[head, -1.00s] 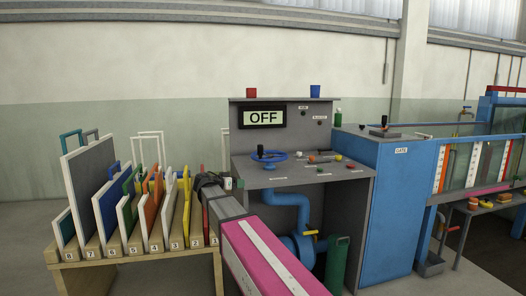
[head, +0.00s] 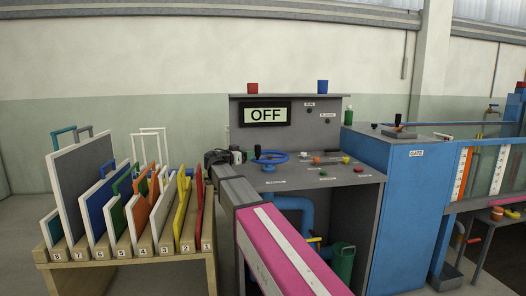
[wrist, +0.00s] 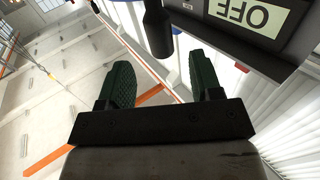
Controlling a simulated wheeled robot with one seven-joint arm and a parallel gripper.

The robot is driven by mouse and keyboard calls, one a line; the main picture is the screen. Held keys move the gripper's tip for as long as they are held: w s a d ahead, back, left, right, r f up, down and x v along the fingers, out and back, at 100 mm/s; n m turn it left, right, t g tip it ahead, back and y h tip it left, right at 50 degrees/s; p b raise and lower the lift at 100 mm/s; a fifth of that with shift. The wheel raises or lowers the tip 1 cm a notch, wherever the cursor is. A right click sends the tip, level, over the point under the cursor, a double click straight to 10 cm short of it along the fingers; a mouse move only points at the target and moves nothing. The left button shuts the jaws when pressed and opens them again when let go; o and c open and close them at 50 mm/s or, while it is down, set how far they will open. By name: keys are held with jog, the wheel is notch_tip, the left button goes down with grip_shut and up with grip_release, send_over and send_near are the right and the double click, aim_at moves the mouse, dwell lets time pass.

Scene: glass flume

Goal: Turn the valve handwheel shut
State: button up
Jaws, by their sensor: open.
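The blue valve handwheel (head: 268,158) lies flat on the grey control desk (head: 310,182), with a dark knob standing on its rim. My gripper (head: 226,158) is at the end of my arm, just left of the handwheel in the head view and apart from it as far as I can see. In the wrist view my gripper (wrist: 158,84) shows two dark green fingers spread apart with nothing between them. The display (head: 265,114) above the desk reads OFF and also shows upside down in the wrist view (wrist: 250,14).
A wooden rack (head: 120,258) with several coloured, numbered boards stands close left of my arm. A blue gate cabinet (head: 400,200) stands right of the desk. Small knobs and switches (head: 330,160) sit on the desk right of the handwheel. A blue pipe (head: 297,206) runs below.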

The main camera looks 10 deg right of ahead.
jog(key=x, duration=0.9)
jog(key=shift+d, duration=0.1)
grip_shut()
